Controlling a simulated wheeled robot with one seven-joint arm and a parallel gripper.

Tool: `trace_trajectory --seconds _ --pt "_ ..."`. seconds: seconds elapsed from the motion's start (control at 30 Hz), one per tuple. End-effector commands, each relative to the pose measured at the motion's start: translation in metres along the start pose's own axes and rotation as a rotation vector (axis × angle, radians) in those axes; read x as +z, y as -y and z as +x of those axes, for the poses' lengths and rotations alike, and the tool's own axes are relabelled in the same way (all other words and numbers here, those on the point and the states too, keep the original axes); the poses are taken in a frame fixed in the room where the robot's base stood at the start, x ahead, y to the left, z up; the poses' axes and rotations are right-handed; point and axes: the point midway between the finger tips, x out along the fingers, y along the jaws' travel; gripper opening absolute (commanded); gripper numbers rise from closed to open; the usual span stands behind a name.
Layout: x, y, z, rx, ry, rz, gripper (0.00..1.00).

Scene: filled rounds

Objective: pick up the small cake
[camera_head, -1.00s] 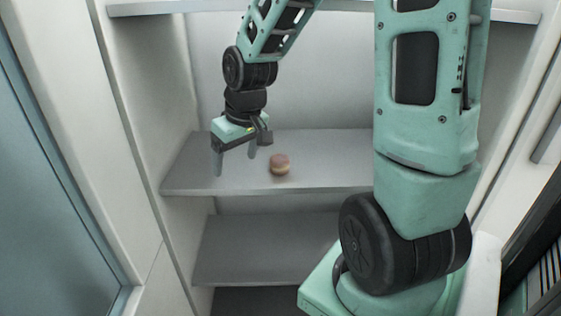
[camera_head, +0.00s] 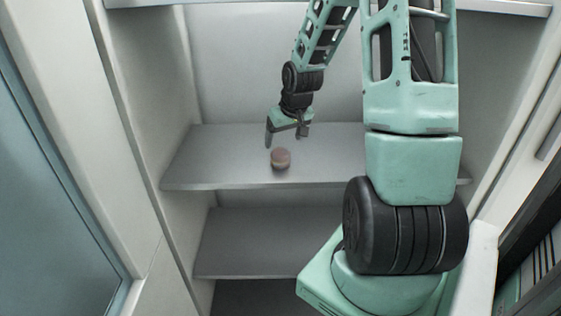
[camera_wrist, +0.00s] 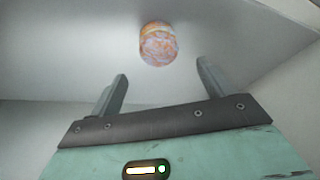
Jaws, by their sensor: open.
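The small cake (camera_head: 281,158) is a round, pinkish-brown piece with a paler band, standing on the middle shelf (camera_head: 225,165). In the wrist view the cake (camera_wrist: 158,45) shows beyond the fingertips, roughly in line with the gap between them. In the wrist view both fingers of my gripper (camera_wrist: 161,72) are spread apart, and neither touches the cake.
A lower shelf (camera_head: 245,245) lies under the middle one, and an upper shelf (camera_head: 145,3) is above. The cabinet's left side wall (camera_head: 145,100) bounds the space. The middle shelf is bare to the left of the cake.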

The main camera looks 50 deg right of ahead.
Motion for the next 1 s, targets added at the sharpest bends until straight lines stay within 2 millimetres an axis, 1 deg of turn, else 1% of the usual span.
trace_trajectory --seconds 0.03,0.1,0.37,0.5,0.63,0.77,0.97,1.0 --pt "0.001 0.002 0.011 -0.002 0.003 -0.004 0.81" --pt "0.0 0.001 0.02 -0.002 0.002 -0.001 0.81" --pt "0.001 0.0 0.037 -0.001 0.001 -0.001 0.81" --pt "0.005 0.0 0.056 -0.001 0.005 -0.001 0.81" --pt "0.005 0.0 0.073 -0.001 0.001 0.0 0.81" --pt "0.005 0.0 0.081 0.0 0.001 -0.001 0.81" --pt "0.005 -0.001 0.082 0.0 -0.001 0.0 0.81" --pt "0.005 -0.001 0.082 0.0 -0.001 0.0 0.78"
